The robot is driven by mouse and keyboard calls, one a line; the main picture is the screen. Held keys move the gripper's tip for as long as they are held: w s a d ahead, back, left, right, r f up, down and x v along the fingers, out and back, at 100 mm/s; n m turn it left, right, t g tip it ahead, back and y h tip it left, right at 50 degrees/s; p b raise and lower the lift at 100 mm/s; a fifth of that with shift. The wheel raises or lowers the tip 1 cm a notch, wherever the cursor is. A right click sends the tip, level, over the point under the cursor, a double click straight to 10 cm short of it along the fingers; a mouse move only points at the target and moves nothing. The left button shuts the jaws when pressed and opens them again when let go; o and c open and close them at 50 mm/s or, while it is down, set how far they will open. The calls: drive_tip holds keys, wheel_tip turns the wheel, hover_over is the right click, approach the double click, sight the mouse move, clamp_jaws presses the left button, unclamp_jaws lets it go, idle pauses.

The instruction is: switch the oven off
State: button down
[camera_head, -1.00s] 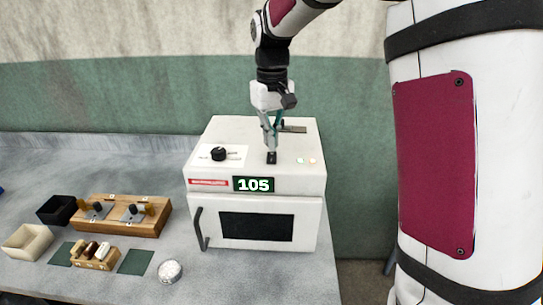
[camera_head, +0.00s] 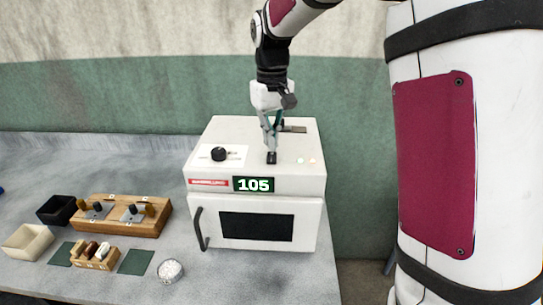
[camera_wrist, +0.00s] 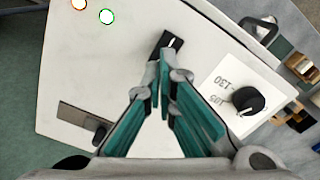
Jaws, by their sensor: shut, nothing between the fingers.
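The white oven (camera_head: 257,180) stands on the bench with its door shut, and its display (camera_head: 253,185) reads 105. A small black switch (camera_head: 271,158) is on its top, right of the round black knob (camera_head: 219,154). My gripper (camera_head: 270,148) points down at the switch with its fingers together and nothing between them. In the wrist view the fingertips (camera_wrist: 165,62) are right at the near end of the switch (camera_wrist: 173,42); whether they touch it I cannot tell. Two small indicator lights (camera_wrist: 93,10) look bright, one orange-edged and one green-edged.
A dark flat strip (camera_head: 294,129) lies at the back of the oven top. Left on the bench are a wooden block with fittings (camera_head: 120,228), a small wooden rack (camera_head: 93,263), a black box (camera_head: 58,210), a cream box (camera_head: 28,241) and a round white-filled dish (camera_head: 170,271).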

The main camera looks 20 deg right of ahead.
sight(272, 155)
drive_tip(key=shift+f, duration=1.15)
idle(0.5)
drive_tip(key=shift+r+p, duration=0.65)
drive_tip(key=shift+r, duration=2.9)
drive_tip(key=shift+s+r, duration=0.2)
drive_tip(key=shift+s, duration=0.05)
drive_tip(key=s+r+t, duration=0.1)
drive_tip(key=s+t, duration=0.1)
drive_tip(key=s, duration=1.2)
drive_tip(key=s+r+m+t, duration=0.1)
drive_tip(key=s+t, duration=0.2)
drive_tip(key=s, duration=1.1)
drive_tip(key=shift+a+r+t, duration=0.3)
drive_tip(key=shift+a+r, duration=0.05)
drive_tip(key=shift+a, duration=0.1)
